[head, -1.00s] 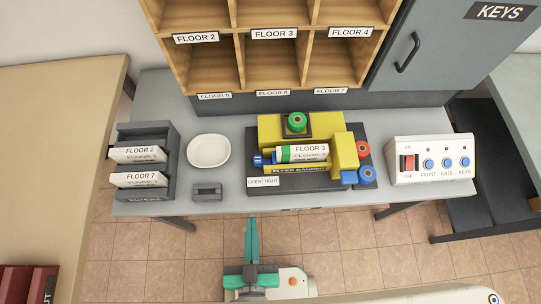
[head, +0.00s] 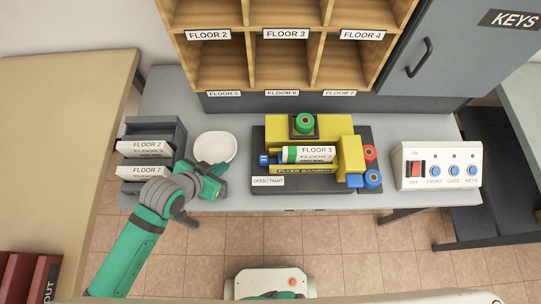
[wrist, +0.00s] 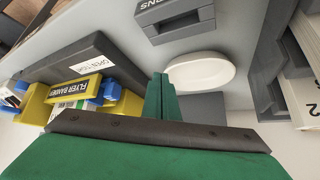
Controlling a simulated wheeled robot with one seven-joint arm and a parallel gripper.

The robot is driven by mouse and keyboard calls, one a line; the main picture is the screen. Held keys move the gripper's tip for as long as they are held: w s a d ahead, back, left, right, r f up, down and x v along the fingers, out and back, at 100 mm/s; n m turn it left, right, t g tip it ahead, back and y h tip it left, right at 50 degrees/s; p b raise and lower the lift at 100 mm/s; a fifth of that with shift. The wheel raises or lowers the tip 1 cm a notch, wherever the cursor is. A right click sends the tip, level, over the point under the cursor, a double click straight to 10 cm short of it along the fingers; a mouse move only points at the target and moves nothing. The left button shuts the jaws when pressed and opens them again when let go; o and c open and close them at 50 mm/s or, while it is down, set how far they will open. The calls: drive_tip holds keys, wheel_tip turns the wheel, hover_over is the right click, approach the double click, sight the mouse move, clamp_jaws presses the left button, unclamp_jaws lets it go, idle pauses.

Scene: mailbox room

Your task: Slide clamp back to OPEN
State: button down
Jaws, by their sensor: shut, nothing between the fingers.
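The flyer bander (head: 305,170) is a yellow device on a dark base on the grey table; it also shows in the wrist view (wrist: 85,88). A white roll with a green band, labelled FLOOR 3 (head: 315,153), lies in it. A blue clamp piece (head: 264,160) is at the roll's left end, above the OPEN/TIGHT label (head: 268,181). I cannot tell which word it lines up with. My gripper (head: 217,174) is shut and empty, left of the bander and apart from it, by the white dish. Its green fingers (wrist: 162,97) show together in the wrist view.
The white dish (head: 215,147) is right by my gripper. A grey rack with FLOOR 2 and FLOOR 7 bundles (head: 148,147) is at left, partly behind my arm. Red and blue rolls (head: 372,179) are at the bander's right. A switch box (head: 437,165) stands farther right; wooden cubbies rise behind.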

drive_tip(key=w+d+r+m+g, duration=0.2)
drive_tip(key=d+r+m+g, duration=0.5)
drive_tip(key=d+r+m, duration=0.45)
hover_over(271, 161)
drive_tip(key=s, duration=0.1)
drive_tip(key=f, duration=0.9)
drive_tip(key=shift+s+a+f, duration=0.2)
drive_tip(key=shift+f, duration=0.1)
drive_tip(key=shift+w, duration=0.1)
